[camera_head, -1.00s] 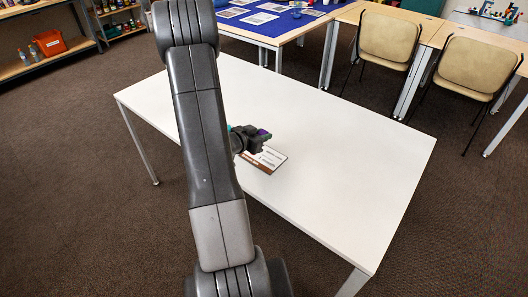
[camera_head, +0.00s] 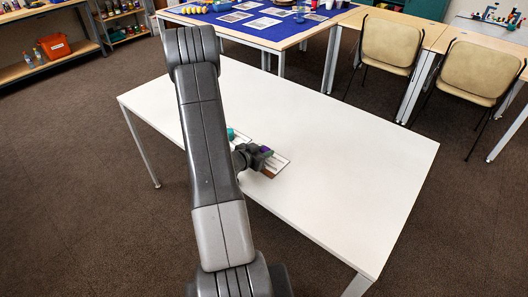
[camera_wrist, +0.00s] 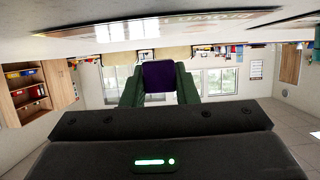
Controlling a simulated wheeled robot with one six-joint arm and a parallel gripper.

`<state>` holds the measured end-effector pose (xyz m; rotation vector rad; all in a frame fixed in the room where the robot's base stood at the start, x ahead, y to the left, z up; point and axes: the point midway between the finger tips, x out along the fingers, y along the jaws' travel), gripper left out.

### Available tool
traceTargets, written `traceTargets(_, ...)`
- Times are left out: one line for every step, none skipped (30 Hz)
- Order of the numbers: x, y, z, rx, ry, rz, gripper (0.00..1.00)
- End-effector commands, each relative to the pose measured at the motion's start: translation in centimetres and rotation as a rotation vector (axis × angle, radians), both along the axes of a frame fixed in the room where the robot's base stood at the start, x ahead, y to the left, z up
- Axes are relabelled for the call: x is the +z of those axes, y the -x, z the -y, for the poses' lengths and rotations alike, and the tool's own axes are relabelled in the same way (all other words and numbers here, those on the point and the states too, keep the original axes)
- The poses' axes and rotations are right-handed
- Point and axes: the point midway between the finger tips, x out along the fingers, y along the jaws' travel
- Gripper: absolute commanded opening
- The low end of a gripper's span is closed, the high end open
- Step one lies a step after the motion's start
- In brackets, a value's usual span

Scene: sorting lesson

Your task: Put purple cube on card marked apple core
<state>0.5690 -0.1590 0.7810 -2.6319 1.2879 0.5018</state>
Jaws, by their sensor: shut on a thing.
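My gripper (camera_head: 264,155) is shut on the purple cube (camera_head: 267,151), just over the table near a flat card. In the wrist view the purple cube (camera_wrist: 158,76) sits between the two green-grey fingers. The card (camera_head: 279,167) is white with a brown strip and lies partly hidden behind and under my gripper. I cannot tell whether the cube touches the card. A teal object (camera_head: 231,133) shows left of my gripper, partly hidden by my arm.
The white table (camera_head: 350,170) is bare to the right. My arm hides part of its left side. Behind it stand a blue-topped table (camera_head: 240,24) with papers and two beige chairs (camera_head: 389,42). An orange bin (camera_head: 54,46) is on a shelf at far left.

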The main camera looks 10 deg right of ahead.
Motion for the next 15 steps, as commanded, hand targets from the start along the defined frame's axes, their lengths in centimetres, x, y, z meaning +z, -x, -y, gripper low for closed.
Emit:
traceTargets(-0.35, 0.00, 0.00, 0.000, 0.000, 0.000, 0.05)
traceTargets(-0.45, 0.00, 0.01, 0.000, 0.000, 0.000, 0.05)
traceTargets(-0.57, 0.01, 0.00, 0.000, 0.000, 0.000, 0.05)
traceTargets(-0.66, 0.00, 0.01, 0.000, 0.000, 0.000, 0.05)
traceTargets(-0.75, 0.00, 0.01, 0.000, 0.000, 0.000, 0.05)
traceTargets(-0.87, 0.00, 0.01, 0.000, 0.000, 0.000, 0.05)
traceTargets(-0.97, 0.00, 0.01, 0.000, 0.000, 0.000, 0.05)
traceTargets(-1.06, 0.01, 0.00, 0.000, 0.000, 0.000, 0.05)
traceTargets(-1.10, 0.02, 0.00, 0.000, -0.001, -0.001, 0.05)
traceTargets(-1.08, 0.03, 0.00, 0.000, -0.001, -0.001, 0.05)
traceTargets(-1.07, 0.04, 0.00, -0.001, -0.001, -0.002, 0.05)
traceTargets(-1.10, 0.07, 0.00, -0.001, -0.002, -0.003, 0.30)
traceTargets(-1.13, 0.08, -0.01, 0.000, -0.001, -0.004, 0.36)
traceTargets(-1.16, 0.08, 0.00, 0.000, -0.001, -0.004, 0.42)
traceTargets(-1.20, 0.11, 0.00, 0.000, -0.002, -0.004, 0.48)
